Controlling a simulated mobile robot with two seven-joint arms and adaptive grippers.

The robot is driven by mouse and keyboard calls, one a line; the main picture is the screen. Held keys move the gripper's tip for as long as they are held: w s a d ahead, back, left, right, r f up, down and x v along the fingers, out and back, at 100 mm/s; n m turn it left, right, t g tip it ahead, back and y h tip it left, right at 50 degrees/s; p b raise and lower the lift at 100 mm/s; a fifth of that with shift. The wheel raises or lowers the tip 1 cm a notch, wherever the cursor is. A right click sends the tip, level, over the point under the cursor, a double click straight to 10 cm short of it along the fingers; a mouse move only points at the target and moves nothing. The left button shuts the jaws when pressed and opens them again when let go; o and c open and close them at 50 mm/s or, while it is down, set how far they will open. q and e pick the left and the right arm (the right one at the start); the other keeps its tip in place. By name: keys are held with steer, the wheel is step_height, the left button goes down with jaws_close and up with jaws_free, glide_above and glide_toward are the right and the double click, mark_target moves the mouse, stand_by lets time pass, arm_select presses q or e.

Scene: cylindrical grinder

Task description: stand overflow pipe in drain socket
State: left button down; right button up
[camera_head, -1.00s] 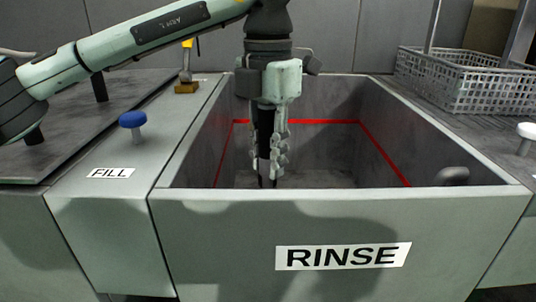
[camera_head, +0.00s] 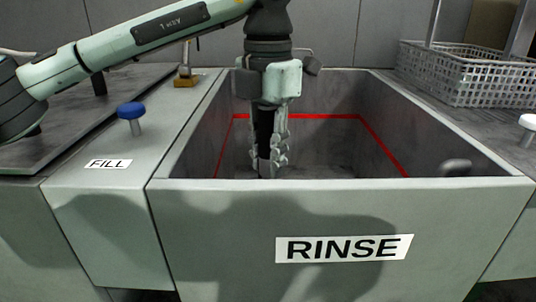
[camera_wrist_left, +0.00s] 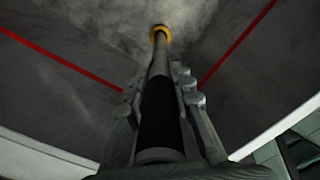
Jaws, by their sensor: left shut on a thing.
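My left gripper (camera_head: 270,158) points straight down inside the rinse tank (camera_head: 340,186) and is shut on the overflow pipe. The pipe (camera_head: 263,128) shows as a dark upright length between the fingers, and its lower end is hidden behind the tank's front wall. In the left wrist view the pipe (camera_wrist_left: 158,108) has a black upper part and a grey lower tube running to the tank floor. A yellow-orange ring (camera_wrist_left: 161,30) surrounds its far end. I cannot tell whether this ring belongs to the pipe or the drain socket, nor whether the end is seated.
The tank walls carry a red line (camera_head: 325,116). A grey rounded fitting (camera_head: 455,167) is on the right wall. A blue knob (camera_head: 131,110) stands on the FILL ledge at left. A wire basket (camera_head: 465,78) and white knob (camera_head: 528,122) are at right.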

mark_target(268, 110)
arm_select(q)
steer(key=shift+f+b, duration=0.7)
steer(key=shift+f, duration=0.35)
stand_by(0.4)
steer(key=c, duration=1.2)
jaws_free()
steer(key=o, duration=0.4)
steer(key=shift+o, duration=0.2)
steer(key=shift+r+p, duration=3.3)
steer(key=shift+r, duration=1.7)
